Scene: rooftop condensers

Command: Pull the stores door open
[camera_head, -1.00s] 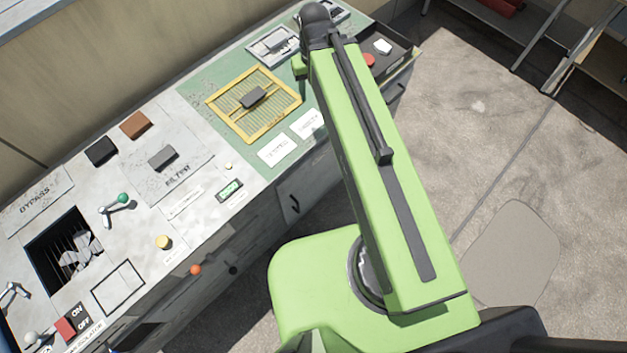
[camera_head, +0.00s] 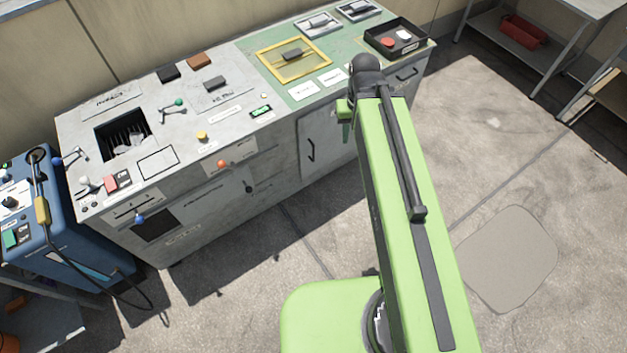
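The grey cabinet under the green worktop has a door (camera_head: 326,134) with a black vertical handle (camera_head: 311,150) near its left edge. No label on it is readable. The door looks shut, flush with the cabinet front. My green arm passes in front of the cabinet's right part and hides the area to the right of the door. The upper end of my arm is right of the door handle, apart from it in the picture. My gripper's fingers are hidden behind the arm.
A blue machine (camera_head: 62,222) with a hanging black cable stands at the left. A drawer with a black handle (camera_head: 406,75) is at the cabinet's right end, below a black tray (camera_head: 420,50). Shelves (camera_head: 540,28) stand at the upper right. The concrete floor before the door is clear.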

